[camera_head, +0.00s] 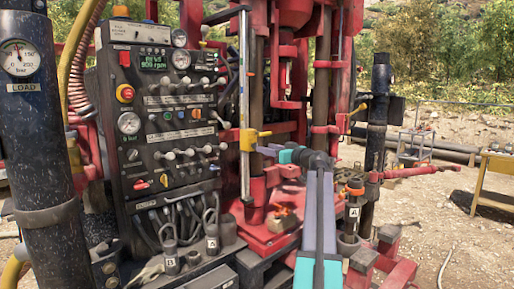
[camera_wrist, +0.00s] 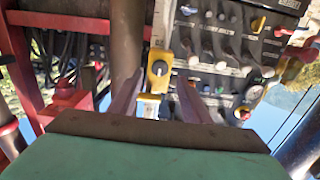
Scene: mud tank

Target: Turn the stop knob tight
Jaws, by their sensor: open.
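A yellow stop block (camera_head: 247,140) is clamped on the pale upright scale rod in front of the red rig. In the wrist view, a round dark knob with a light bar across it, which I take for the stop knob (camera_wrist: 159,68), sits on the yellow block's face. My gripper (camera_head: 267,150) is just right of the block in the head view, fingers towards it. In the wrist view my gripper (camera_wrist: 160,88) is open, one finger on each side of the knob's line, with nothing between them visibly gripped. Whether the fingertips touch the block I cannot tell.
A red column and dark pipes stand close behind the rod. A dark cylinder (camera_head: 30,120) fills the left edge. A yellow table (camera_head: 497,168) is far right.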

